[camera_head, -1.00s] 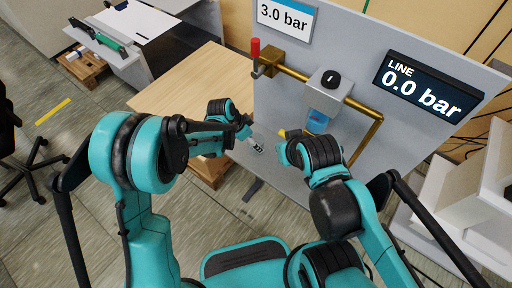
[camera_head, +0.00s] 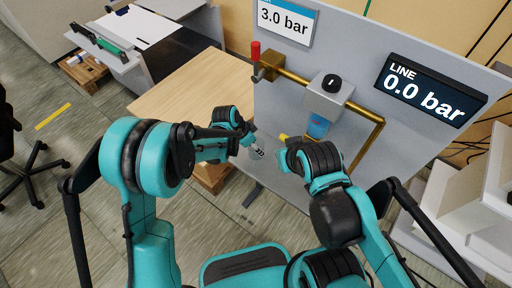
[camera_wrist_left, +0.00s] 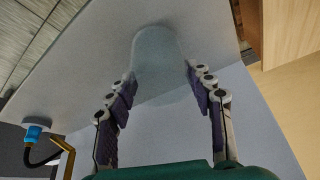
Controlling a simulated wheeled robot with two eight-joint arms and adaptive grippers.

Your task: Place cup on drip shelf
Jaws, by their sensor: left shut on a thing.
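A translucent grey cup (camera_wrist_left: 158,62) stands between the fingers of my left gripper (camera_wrist_left: 160,98) in the left wrist view. My left gripper is shut on it, one finger at each side. In the head view my left gripper (camera_head: 257,152) is in front of the grey panel, left of my right wrist; the cup is too small to make out there. My right gripper (camera_head: 283,148) is near the panel, its fingers mostly hidden by its own wrist. I cannot clearly make out the drip shelf.
The upright grey panel (camera_head: 375,50) carries a brass pipe (camera_head: 297,77), a regulator with a blue bowl (camera_head: 318,126), a red-handled valve (camera_head: 256,52) and a 0.0 bar display (camera_head: 432,90). A wooden table (camera_head: 185,90) stands left of it. Both my wrists are close together.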

